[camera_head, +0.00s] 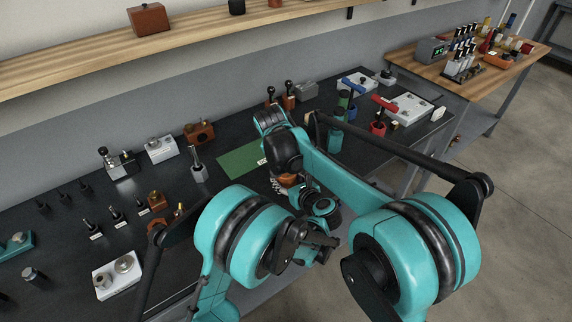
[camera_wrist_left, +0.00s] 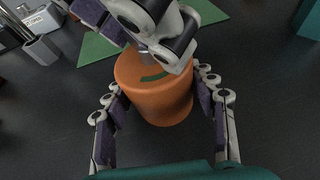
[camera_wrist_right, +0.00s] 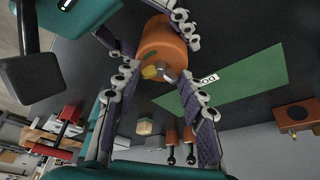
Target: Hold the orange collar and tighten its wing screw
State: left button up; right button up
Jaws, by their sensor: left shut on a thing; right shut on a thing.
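The orange collar (camera_wrist_left: 152,92) is a thick cylinder with a green mark on its upper face. In the left wrist view my left gripper (camera_wrist_left: 160,98) has one finger on each side of it and is shut on it. My right gripper's fingers (camera_wrist_left: 160,38) come in over its top there. In the right wrist view the collar (camera_wrist_right: 162,42) is at the top, with the grey metal wing screw (camera_wrist_right: 168,74) between the tips of my right gripper (camera_wrist_right: 158,76), which is shut on it. In the head view only a bit of the collar (camera_head: 288,180) shows; my arms hide the rest.
A green mat (camera_head: 238,160) with a white label lies on the dark bench beside the collar. Several fixtures, tools and small blocks stand on the bench left and behind, including a brown block (camera_head: 199,132).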

jog(key=m+h, duration=0.1)
jog(key=m, duration=0.2)
jog(key=m+g+h, duration=0.1)
jog(key=m, duration=0.2)
jog(key=shift+w+a+m, duration=0.2)
jog(key=shift+m, duration=0.1)
jog(key=shift+g, duration=0.3)
jog(key=o, duration=1.2)
jog(key=shift+c, duration=0.2)
jog(key=v, duration=1.2)
jog(key=shift+a+f, duration=0.1)
